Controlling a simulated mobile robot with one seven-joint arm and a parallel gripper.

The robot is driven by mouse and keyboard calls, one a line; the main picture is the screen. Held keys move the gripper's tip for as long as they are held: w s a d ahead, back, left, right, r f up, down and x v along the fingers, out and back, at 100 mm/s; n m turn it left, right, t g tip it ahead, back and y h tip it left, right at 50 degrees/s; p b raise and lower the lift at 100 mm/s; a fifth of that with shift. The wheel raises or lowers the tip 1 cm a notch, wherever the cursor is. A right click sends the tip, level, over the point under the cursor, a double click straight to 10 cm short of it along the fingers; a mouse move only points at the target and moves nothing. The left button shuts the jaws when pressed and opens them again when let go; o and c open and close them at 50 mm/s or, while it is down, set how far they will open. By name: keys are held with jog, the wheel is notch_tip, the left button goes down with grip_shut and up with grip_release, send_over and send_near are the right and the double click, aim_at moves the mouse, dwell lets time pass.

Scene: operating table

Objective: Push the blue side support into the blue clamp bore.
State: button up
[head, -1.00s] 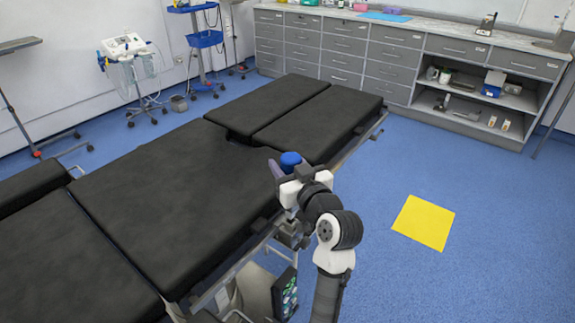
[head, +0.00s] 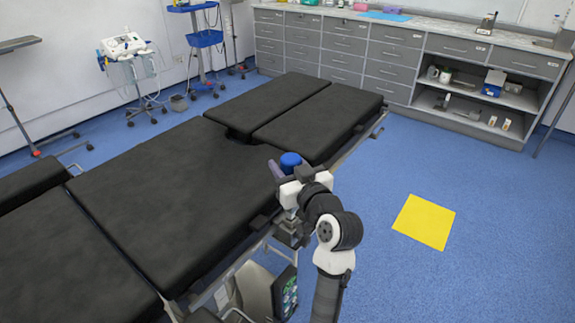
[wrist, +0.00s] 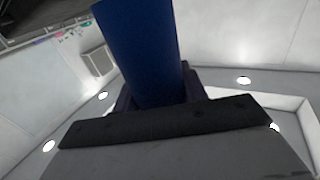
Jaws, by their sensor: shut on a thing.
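The blue side support shows as a rounded blue end (head: 290,161) just above my gripper in the head view. In the wrist view it is a long blue post (wrist: 143,50) standing between the fingers. My gripper (head: 286,176) is shut on it, at the right edge of the black operating table (head: 170,190). It also shows in the wrist view (wrist: 160,92), with dark fingers on both sides of the post. I cannot make out the blue clamp or its bore in either view; the lower end of the support is hidden too.
The table's side rail (head: 372,127) runs along its right edge. A yellow square (head: 424,222) lies on the open blue floor to the right. Grey drawer cabinets (head: 340,45) line the back wall. A wheeled medical cart (head: 130,65) stands at the back left.

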jog(key=shift+f+b, duration=0.8)
jog(key=shift+f, duration=0.15)
jog(key=o, duration=1.2)
jog(key=shift+s, duration=0.1)
jog(key=p+v, duration=0.3)
jog(key=v, duration=1)
jog(key=shift+s+d+r+p, duration=0.1)
jog(key=shift+s+d+p, duration=0.05)
jog(key=shift+s+p, duration=0.15)
